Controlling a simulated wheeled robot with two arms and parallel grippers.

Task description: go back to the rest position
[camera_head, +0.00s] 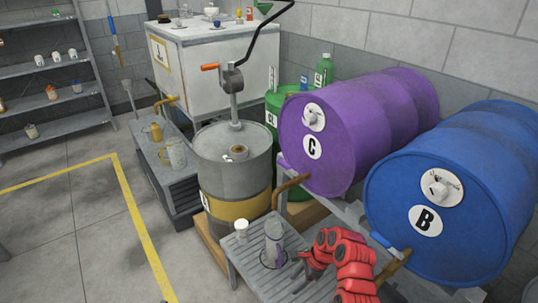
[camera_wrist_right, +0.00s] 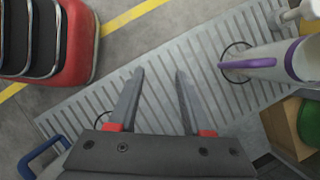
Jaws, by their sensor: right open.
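My right gripper (camera_head: 306,262) is low over the slatted metal bench at the front of the head view, at the end of my red arm. In the right wrist view its two fingers (camera_wrist_right: 160,76) are spread apart with nothing between them, above the bare slats. A grey jug (camera_head: 273,245) with a purple band stands upright on the bench, to the left of the gripper and apart from it. The jug also shows at the right of the wrist view (camera_wrist_right: 275,64). My left gripper is not in view.
The slatted bench (camera_head: 246,267) also bears a small white container (camera_head: 241,227). Purple drum C (camera_head: 345,135) and blue drum B (camera_head: 455,190) lie close behind my right arm. A grey drum (camera_head: 232,175) stands behind the bench. Floor at the left (camera_head: 75,225) is clear.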

